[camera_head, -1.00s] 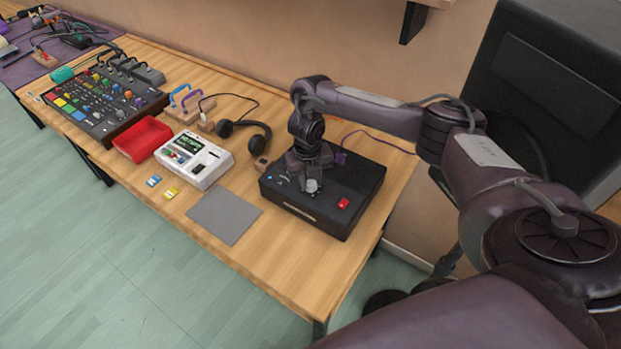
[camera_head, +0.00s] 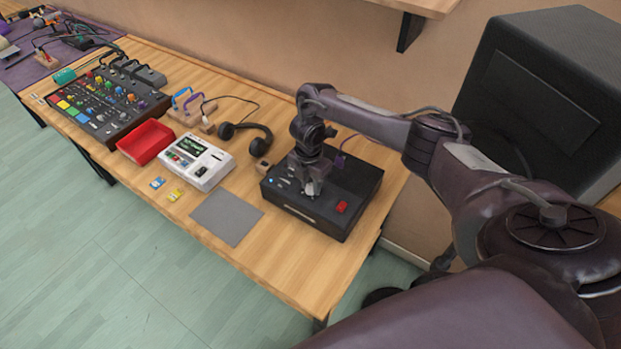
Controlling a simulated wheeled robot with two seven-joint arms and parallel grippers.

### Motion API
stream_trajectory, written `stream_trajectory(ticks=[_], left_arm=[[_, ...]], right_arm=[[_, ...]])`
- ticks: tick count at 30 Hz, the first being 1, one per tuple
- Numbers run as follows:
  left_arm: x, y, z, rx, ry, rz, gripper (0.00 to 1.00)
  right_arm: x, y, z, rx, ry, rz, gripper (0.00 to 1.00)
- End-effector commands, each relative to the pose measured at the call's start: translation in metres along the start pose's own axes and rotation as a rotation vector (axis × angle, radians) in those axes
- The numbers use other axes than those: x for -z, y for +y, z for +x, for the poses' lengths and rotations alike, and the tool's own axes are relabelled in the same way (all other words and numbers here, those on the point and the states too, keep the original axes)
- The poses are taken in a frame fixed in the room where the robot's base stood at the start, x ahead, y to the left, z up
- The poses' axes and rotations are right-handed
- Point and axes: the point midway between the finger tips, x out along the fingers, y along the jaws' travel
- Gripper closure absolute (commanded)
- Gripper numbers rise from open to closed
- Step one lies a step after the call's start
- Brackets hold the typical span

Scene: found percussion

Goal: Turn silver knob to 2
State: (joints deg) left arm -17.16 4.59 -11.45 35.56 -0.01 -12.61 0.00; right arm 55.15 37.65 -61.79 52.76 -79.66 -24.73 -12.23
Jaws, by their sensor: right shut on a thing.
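The silver knob (camera_head: 313,187) sits on top of a black box (camera_head: 329,228) with a red switch (camera_head: 342,207) at its front right. My right gripper (camera_head: 311,184) points down over the box and is shut on the knob. The fingers cover most of the knob, so its pointer and any number marks cannot be read. My left gripper is not in view.
Left of the box are a grey mat (camera_head: 227,218), black headphones (camera_head: 246,133), a white device (camera_head: 194,162), a red tray (camera_head: 144,142) and a mixer (camera_head: 106,102). A large black speaker (camera_head: 535,105) stands at right.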

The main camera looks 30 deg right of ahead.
Motion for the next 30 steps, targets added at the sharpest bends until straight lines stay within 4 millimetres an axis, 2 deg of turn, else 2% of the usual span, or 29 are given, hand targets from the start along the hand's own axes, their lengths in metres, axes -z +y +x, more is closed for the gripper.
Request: stream_trajectory(ticks=[6,15,30], left_arm=[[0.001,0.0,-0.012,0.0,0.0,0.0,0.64],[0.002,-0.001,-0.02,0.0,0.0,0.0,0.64],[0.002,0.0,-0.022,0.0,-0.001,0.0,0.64]], right_arm=[[0.0,-0.001,-0.002,0.001,0.008,0.174,0.95],[-0.001,-0.001,-0.001,0.001,0.016,0.331,0.95],[-0.001,0.0,0.0,-0.001,0.018,0.388,0.95]])
